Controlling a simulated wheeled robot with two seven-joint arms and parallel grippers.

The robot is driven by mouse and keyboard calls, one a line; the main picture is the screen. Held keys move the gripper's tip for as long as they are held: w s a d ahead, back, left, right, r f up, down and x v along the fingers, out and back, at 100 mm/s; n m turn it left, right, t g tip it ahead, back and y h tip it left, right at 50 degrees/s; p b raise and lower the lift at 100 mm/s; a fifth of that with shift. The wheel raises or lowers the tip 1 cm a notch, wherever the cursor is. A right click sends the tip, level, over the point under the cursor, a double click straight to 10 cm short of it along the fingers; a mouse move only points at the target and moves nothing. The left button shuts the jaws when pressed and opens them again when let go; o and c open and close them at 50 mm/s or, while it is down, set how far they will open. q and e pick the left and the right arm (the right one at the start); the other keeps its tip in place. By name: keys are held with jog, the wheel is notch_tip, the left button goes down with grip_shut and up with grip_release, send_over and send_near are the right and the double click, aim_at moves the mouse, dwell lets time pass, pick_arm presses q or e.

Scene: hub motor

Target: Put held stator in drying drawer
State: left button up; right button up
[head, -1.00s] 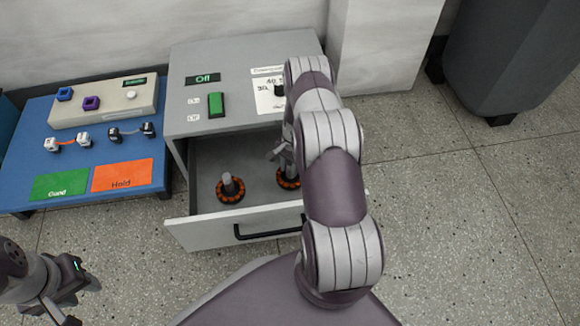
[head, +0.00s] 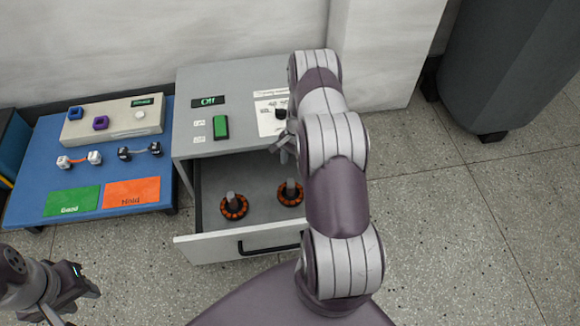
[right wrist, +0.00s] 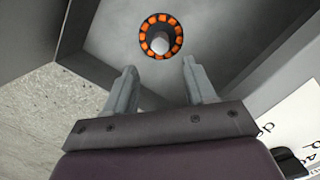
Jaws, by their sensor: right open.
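The drying drawer (head: 262,214) is pulled open from the grey cabinet. Two orange-and-dark ring stators stand in it on upright grey posts: a left stator (head: 234,207) and a right stator (head: 290,194). My right gripper (head: 284,146) is above the back right of the drawer, clear of both stators. In the right wrist view my right gripper (right wrist: 160,84) is open and empty, with one stator (right wrist: 147,32) around its post beyond the fingertips. My left gripper (head: 78,292) is at the lower left, away from the drawer; its jaw opening is unclear.
The cabinet (head: 184,124) has an "Off" display, a green switch and a dial. A blue table (head: 25,195) to the left carries a beige box (head: 113,122), small parts, a green mat (head: 72,201) and an orange mat (head: 132,193). A dark bin (head: 490,70) stands far right.

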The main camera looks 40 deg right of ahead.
jog(key=s+a+r+n+t+h, duration=0.1)
jog(key=a+r+n, duration=0.4)
jog(key=a+r, duration=0.45)
jog(key=s+a+r+n+h, duration=0.15)
jog(key=a+r+n, duration=0.4)
jog(key=r, duration=0.65)
jog(key=s+a+r+n, duration=0.2)
jog(key=s+a, duration=0.1)
jog(key=s, duration=0.2)
jog(key=s+a+r+n+t, duration=0.1)
jog(key=s+a+r+n, duration=0.1)
jog(key=s+a+r, duration=0.1)
jog(key=shift+s+a+n+y, duration=0.35)
jog(key=shift+s+a, duration=0.1)
jog(key=shift+s, duration=0.8)
